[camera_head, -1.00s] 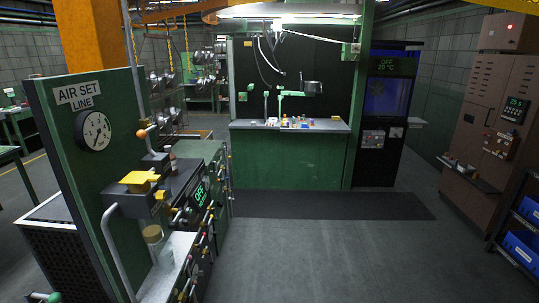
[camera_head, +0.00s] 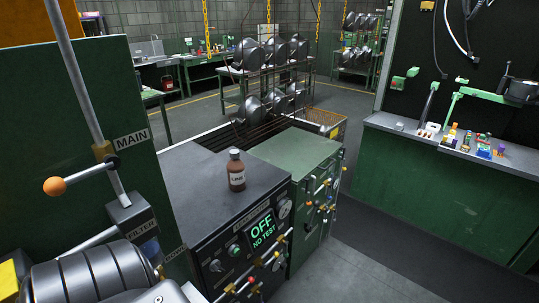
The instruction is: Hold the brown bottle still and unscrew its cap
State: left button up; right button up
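The brown bottle (camera_head: 236,176) stands upright on the dark top of the control cabinet, near the middle of the head view. It has a pale label with dark lettering that is too small to read surely. Nothing touches the bottle. Neither of my grippers can be made out in the view.
The cabinet (camera_head: 190,205) has an "OFF NO TEST" display, knobs and levers on its front. A green panel with an orange-knobbed lever (camera_head: 56,186) and a ribbed cylinder (camera_head: 90,275) stand at left. A workbench (camera_head: 440,185) is at right. Floor between is clear.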

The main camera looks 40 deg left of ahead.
aim_at(235, 167)
jog(key=i, duration=2.9)
jog(key=u, duration=2.5)
